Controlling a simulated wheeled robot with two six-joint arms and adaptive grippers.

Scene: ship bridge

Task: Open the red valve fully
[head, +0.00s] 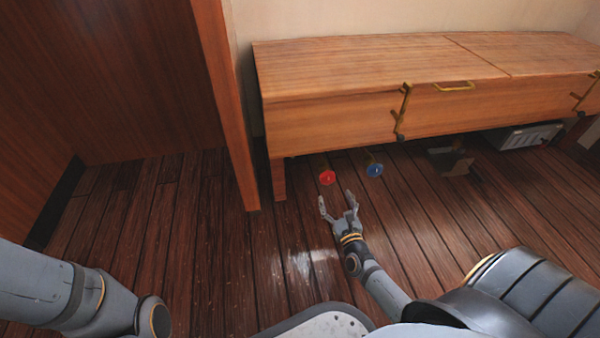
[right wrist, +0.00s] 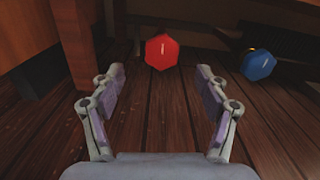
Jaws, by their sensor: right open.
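A blue valve (head: 375,170) sits just right of the red one, also in the right wrist view (right wrist: 258,65). The wooden bench (head: 330,115) overhangs both. Its leg (head: 278,179) stands to the left. A light box (head: 527,136) lies under the bench. The floor in front is clear.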

